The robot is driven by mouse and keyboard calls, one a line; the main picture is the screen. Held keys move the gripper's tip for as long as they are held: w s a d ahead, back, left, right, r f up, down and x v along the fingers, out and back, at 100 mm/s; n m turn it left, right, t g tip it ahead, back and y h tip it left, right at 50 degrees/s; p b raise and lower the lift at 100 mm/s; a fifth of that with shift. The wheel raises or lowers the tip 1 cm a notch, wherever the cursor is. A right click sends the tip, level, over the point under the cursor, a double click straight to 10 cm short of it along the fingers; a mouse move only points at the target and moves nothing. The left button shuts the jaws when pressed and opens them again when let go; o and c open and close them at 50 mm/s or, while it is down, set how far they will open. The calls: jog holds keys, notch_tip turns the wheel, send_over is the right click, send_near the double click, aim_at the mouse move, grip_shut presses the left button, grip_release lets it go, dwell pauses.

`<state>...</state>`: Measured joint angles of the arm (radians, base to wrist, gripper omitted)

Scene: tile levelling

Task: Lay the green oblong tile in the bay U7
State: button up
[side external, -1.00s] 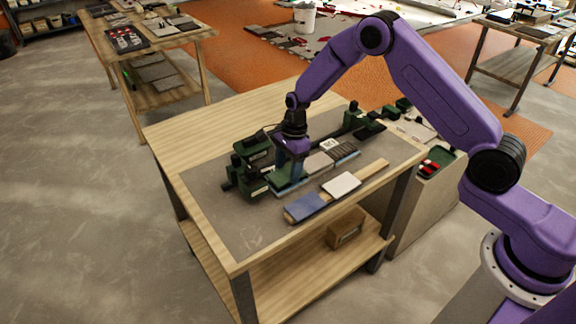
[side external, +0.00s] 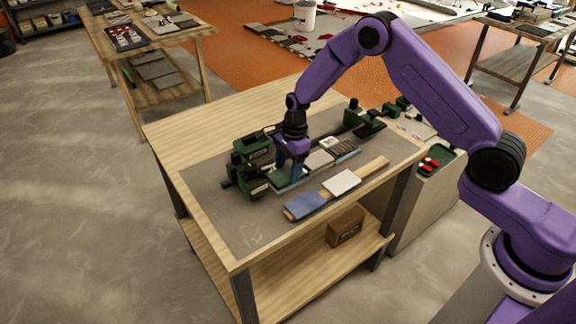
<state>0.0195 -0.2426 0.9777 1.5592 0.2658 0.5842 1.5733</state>
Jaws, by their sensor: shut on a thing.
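My gripper (side external: 291,170) points down over the left end of a low blue-edged rack (side external: 290,187) on the workbench's grey mat. It is shut on what seems to be the green oblong tile, small and mostly hidden by the fingers. I cannot tell whether the tile touches the rack. Grey tiles (side external: 320,158) lie along the rack to the right of the gripper. Bay labels are too small to read, so I cannot tell which bay is U7.
Dark green fixtures (side external: 247,168) stand close to the left of the gripper, and another green fixture (side external: 354,113) stands at the back right. In front, a wooden board (side external: 374,168) bears a blue tile (side external: 306,204) and a white tile (side external: 341,182). The mat's front left is clear.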

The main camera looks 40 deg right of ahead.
jog(key=o, duration=0.9)
jog(key=shift+o, duration=0.6)
notch_tip(320, 180, up, 8)
dwell(0.4)
dwell(0.3)
